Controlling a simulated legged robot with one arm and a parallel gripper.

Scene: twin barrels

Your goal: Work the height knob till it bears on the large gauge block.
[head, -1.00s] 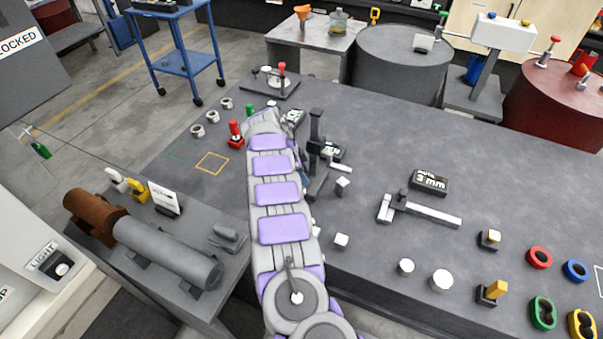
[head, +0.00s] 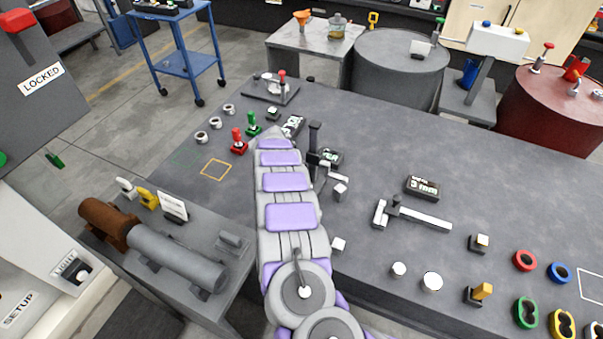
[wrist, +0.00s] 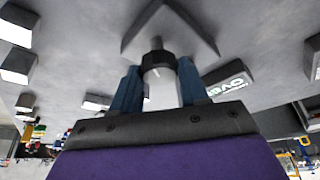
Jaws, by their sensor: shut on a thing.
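In the wrist view my gripper (wrist: 159,88) has its two blue fingers on either side of a small round knob (wrist: 158,64) with a dark collar and pale body. The gripper is shut on this knob. A grey angular part (wrist: 172,30) sits just beyond it. In the head view a dark upright stand (head: 314,138) rises beside the end of my arm, which hides my fingers and the knob. A pale block (head: 340,191) stands to the right of the stand; I cannot tell whether it is the large gauge block, nor whether anything bears on it.
Red (head: 239,142) and green (head: 254,126) upright pieces stand left of my arm. Pale cylinders (head: 432,282) sit near the front edge. Bench space at the right back is clear.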

